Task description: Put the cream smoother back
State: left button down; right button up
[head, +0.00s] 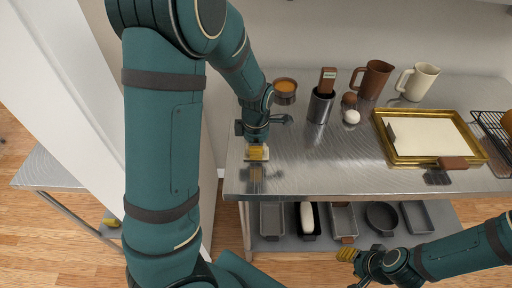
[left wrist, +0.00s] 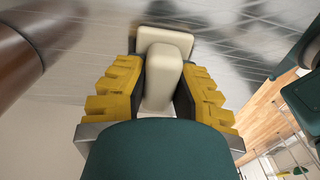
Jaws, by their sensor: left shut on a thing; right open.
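The cream smoother (left wrist: 158,75) is a pale cream block with a wider cream part at its far end, seen in the left wrist view. My left gripper (left wrist: 158,95) is shut on it, with the yellow fingers on both sides. In the head view this gripper (head: 257,152) is low over the left front part of the metal table (head: 300,170), and the smoother is mostly hidden. I cannot tell whether the smoother touches the table. My right gripper (head: 348,254) is open and empty in front of the table, at the lower right.
A gold-rimmed tray (head: 384,130) with a cream sheet stands at the right, with a brown-handled tool (head: 455,163) at its front edge. Behind are a copper pot (head: 285,98), a metal cup (head: 320,107), an egg (head: 351,117) and two mugs (head: 374,78). The front middle is clear.

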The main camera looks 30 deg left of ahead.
pick_arm(q)
jog(key=c, duration=0.9)
grip_release()
jog(key=shift+f, duration=0.15)
notch_tip(320, 180, up, 12)
jog(key=p, duration=0.4)
jog(key=shift+r, duration=0.2)
pick_arm(e)
jog(key=r, duration=0.2)
jog(key=w+r, duration=0.1)
jog(key=r, duration=0.1)
jog(key=shift+w+d, duration=0.15)
jog(key=shift+w, duration=0.05)
